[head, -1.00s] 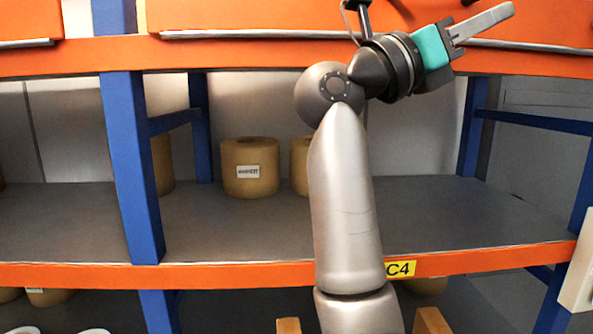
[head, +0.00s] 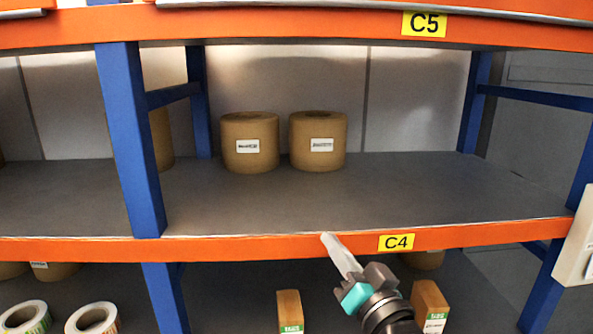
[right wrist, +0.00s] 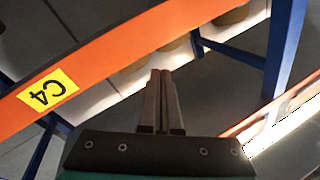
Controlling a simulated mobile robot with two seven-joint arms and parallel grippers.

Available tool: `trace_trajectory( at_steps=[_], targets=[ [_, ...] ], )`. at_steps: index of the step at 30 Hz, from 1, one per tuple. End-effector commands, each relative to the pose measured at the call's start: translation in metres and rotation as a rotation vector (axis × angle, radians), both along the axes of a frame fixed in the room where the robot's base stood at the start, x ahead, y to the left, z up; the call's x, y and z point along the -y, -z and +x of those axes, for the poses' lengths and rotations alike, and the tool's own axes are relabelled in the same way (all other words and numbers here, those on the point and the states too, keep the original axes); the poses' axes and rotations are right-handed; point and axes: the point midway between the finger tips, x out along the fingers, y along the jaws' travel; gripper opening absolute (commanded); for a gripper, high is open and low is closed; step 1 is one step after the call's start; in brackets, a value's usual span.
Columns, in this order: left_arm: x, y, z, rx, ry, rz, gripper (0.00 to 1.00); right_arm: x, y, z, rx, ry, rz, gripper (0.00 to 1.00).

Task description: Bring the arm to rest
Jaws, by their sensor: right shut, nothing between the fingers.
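My right gripper (head: 327,240) shows low in the head view, in front of the orange shelf beam (head: 250,248) and just left of the yellow C4 label (head: 396,242). Its fingers point up and to the left. In the right wrist view the two fingers (right wrist: 161,75) lie together, shut and empty, with the C4 label (right wrist: 47,91) to their left. Most of my right arm is below the head view's lower edge. My left gripper is not in view.
Two brown label rolls (head: 250,142) (head: 318,140) stand on the C4 shelf. Blue uprights (head: 130,140) frame the bay. Below are small brown boxes (head: 289,305) (head: 430,300) and white rolls (head: 92,320). A pale box (head: 575,245) is at the right edge.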

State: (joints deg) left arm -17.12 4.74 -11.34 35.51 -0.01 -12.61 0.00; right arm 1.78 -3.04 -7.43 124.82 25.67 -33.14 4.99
Motion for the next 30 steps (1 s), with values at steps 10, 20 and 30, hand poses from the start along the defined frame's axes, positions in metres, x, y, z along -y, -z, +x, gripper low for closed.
trace_trajectory(
  at_steps=[10, 20, 30],
  targets=[
    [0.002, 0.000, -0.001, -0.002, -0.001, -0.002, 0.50, 0.042, 0.208, -0.135, -0.703, -0.058, -0.529, 0.00],
    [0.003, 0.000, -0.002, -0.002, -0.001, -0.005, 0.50, 0.096, 0.273, -0.265, -1.153, -0.097, -0.798, 0.00],
    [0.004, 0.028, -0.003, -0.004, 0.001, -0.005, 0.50, 0.098, 0.375, -0.264, -1.220, -0.117, -0.821, 0.00]
  ],
)
